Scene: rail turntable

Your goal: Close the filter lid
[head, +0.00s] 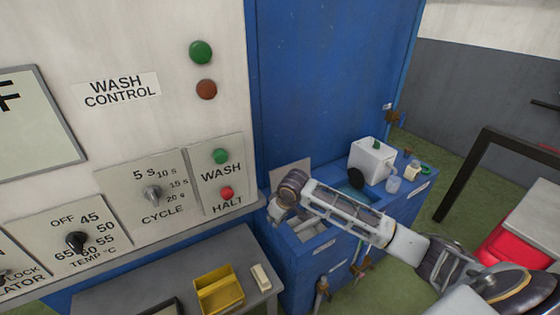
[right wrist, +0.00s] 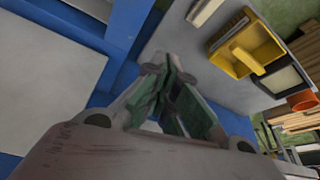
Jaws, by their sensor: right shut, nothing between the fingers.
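The filter lid appears to be the flat grey plate (head: 290,177) standing raised at the back of an opening in the blue unit (head: 335,278). My right arm covers part of it and of the opening. In the right wrist view a flat pale panel (right wrist: 45,85) bordered by blue fills the left side; I cannot tell for sure whether it is the lid. My right gripper (head: 277,213) is over the left part of the opening, in front of the plate. In the right wrist view its fingers (right wrist: 165,85) are shut together and empty. My left gripper is not in view.
A grey bench (head: 160,268) with a yellow bin (head: 218,290) stands left of the blue unit. A white box (head: 372,160) and small jars (head: 393,184) sit on the unit's right part. The wash control panel (head: 120,145) rises at the left.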

